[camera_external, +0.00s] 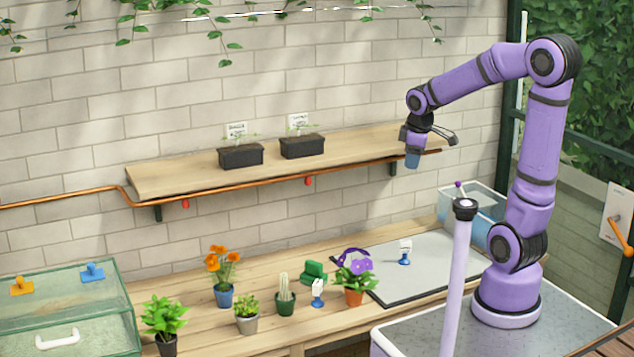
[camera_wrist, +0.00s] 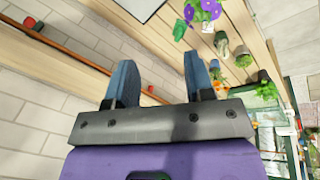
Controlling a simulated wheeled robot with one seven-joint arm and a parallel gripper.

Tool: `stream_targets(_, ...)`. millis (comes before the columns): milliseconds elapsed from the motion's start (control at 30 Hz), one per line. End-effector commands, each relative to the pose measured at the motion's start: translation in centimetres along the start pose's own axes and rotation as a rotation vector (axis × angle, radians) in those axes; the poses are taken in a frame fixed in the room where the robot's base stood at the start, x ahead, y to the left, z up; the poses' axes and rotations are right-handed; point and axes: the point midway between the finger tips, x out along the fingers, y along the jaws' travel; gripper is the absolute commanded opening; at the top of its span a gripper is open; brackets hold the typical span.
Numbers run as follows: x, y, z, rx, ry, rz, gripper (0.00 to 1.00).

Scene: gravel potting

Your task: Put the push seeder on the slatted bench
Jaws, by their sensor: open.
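My gripper (camera_external: 413,160) hangs at the right end of the wall shelf, above the bench. Its two blue fingers also show in the wrist view (camera_wrist: 160,82), spread apart with nothing between them. The slatted wooden bench (camera_external: 205,299) runs below the shelf and carries plants and small items. I cannot identify the push seeder with certainty. A green object (camera_external: 313,272) stands on the bench behind a white label on a blue foot. A dark purple curved piece (camera_external: 352,250) shows by the purple flower; whether it is a separate thing is unclear.
The shelf (camera_external: 165,178) holds two black planters (camera_external: 241,155). Potted plants, including a purple flower (camera_external: 361,266) and a cactus (camera_external: 284,296), stand along the bench. A grey mat (camera_external: 425,285) is mostly bare. A glass case (camera_external: 100,310) is at left, a clear bin (camera_external: 480,205) at right.

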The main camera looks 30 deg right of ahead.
Motion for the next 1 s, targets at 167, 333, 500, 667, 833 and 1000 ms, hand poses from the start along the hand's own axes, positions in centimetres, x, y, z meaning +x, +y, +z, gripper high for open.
stream_targets(167,-3.9,-1.2,4.9,0.270,0.044,0.045,0.49)
stream_targets(333,-6.4,-3.0,9.3,0.528,0.098,0.066,0.49)
stream_targets(500,-7.9,-5.0,12.8,0.751,0.155,0.069,0.49)
stream_targets(667,-8.5,-6.2,14.7,0.877,0.190,0.063,0.49)
stream_targets(833,-8.6,-6.7,15.3,0.921,0.200,0.059,0.49)
stream_targets(1000,-8.6,-6.7,15.3,0.920,0.199,0.058,0.49)
